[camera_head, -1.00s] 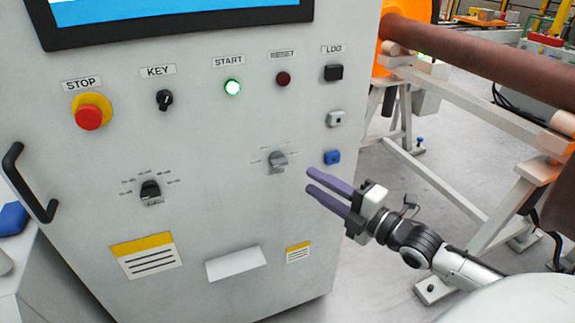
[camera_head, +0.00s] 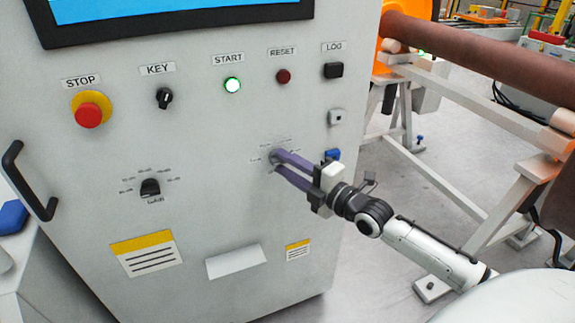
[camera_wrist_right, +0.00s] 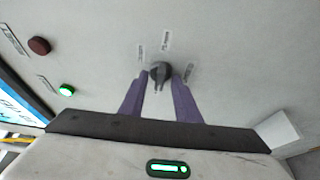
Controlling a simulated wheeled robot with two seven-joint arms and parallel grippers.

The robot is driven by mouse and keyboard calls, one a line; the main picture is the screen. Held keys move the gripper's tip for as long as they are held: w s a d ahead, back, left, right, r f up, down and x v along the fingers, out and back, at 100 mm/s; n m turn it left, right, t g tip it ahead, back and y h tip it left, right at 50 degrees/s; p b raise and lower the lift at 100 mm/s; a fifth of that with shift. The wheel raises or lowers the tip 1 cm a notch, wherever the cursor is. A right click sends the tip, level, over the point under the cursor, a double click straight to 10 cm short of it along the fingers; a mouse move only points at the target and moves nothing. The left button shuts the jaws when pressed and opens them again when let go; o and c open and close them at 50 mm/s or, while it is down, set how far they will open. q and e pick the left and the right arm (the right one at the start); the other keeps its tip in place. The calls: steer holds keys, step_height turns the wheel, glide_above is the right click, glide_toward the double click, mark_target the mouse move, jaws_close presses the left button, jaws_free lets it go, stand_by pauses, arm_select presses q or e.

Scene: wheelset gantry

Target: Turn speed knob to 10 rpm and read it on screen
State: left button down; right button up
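My right gripper (camera_head: 274,163) is at the right-hand rotary knob on the grey cabinet front, and its purple fingers partly hide that knob in the head view. In the right wrist view the dark grey knob (camera_wrist_right: 160,72) sits between the tips of the open fingers (camera_wrist_right: 160,76). I cannot tell whether either finger touches it. A second, black rotary knob (camera_head: 150,188) with several small labels is at the left of the cabinet. The labels at both knobs are too small to read. My left gripper is not in view.
Above the knobs are the red STOP button (camera_head: 89,110), KEY switch (camera_head: 164,98), lit green START button (camera_head: 232,85), red RESET button (camera_head: 283,76) and black LOG button (camera_head: 333,70). A blue socket (camera_head: 333,154) is close to my right gripper. A white frame (camera_head: 480,190) stands at right.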

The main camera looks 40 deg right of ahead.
steer(key=shift+c, duration=0.5)
jaws_close()
steer(key=shift+f+m, duration=0.1)
steer(key=shift+m, duration=0.2)
steer(key=shift+a+f+m+t+h+b, duration=0.15)
steer(key=shift+m+t+h+b, duration=0.35)
steer(key=shift+m, duration=1.65)
steer(key=shift+f+m+t+h+b, duration=0.2)
steer(key=shift+m+t+h, duration=0.5)
steer(key=shift+m, duration=1.4)
steer(key=shift+a+f+m+t+h+b, duration=0.1)
steer(key=shift+m+t+h+b, duration=0.5)
steer(key=shift+m, duration=1.55)
